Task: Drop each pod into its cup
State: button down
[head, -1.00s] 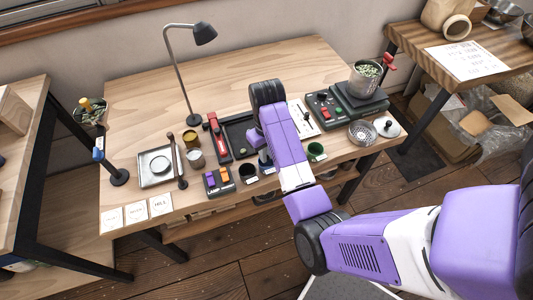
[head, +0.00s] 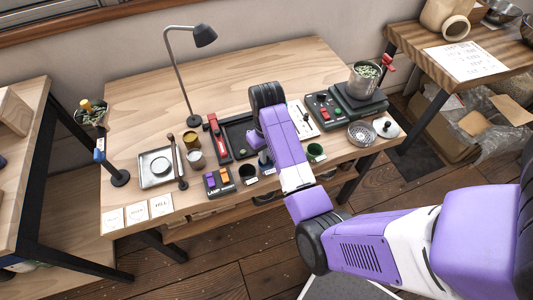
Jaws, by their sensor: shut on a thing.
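On the middle table's front part stand a black cup (head: 247,175) and a green cup (head: 316,152), with a small white label in front of each. A blue-grey item (head: 264,160) stands between them, partly covered by my arm; I cannot make out its full shape. My gripper (head: 263,151) is mostly hidden behind my purple forearm, low over this spot. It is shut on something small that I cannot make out. I cannot pick out any pod clearly.
A small button panel (head: 218,182), a red-handled tool (head: 217,138) and a dark tray (head: 238,133) lie around the cups. A metal tray (head: 146,180) is at left. A lamp (head: 193,119) stands behind. The table's back is clear.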

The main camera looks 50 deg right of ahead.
jog(key=c, duration=1.3)
grip_release()
notch_tip(320, 180, up, 7)
jog(key=shift+f+p, duration=0.1)
jog(key=shift+p, duration=0.75)
jog(key=shift+r+p, duration=0.45)
jog(key=shift+r, duration=0.05)
jog(key=shift+w, duration=0.1)
